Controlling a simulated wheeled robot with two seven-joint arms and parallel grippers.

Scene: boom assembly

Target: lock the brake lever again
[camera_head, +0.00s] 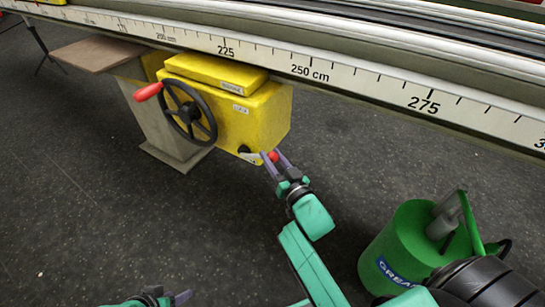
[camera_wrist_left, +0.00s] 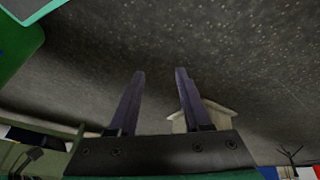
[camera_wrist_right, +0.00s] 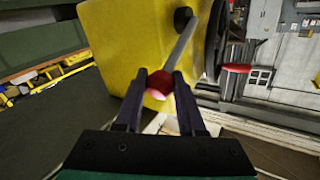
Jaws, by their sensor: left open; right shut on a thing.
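The brake lever is a thin metal rod (camera_wrist_right: 182,45) with a red knob (camera_wrist_right: 160,82), coming out of a dark pivot on the yellow box (camera_head: 262,115). In the head view its red knob (camera_head: 272,156) shows at the box's lower right corner. My right gripper (camera_head: 272,158) is shut on the lever at the knob; in the right wrist view (camera_wrist_right: 158,90) the fingers stand on both sides of it. My left gripper (camera_head: 180,297) is at the bottom edge of the head view. In the left wrist view (camera_wrist_left: 160,75) it is open and empty, over dark floor.
A black handwheel (camera_head: 190,112) with a red handle (camera_head: 149,91) sits on the yellow box's left side. A long rail with a centimetre scale (camera_head: 330,75) runs above. A green grease canister (camera_head: 400,245) stands at lower right. The floor at left is clear.

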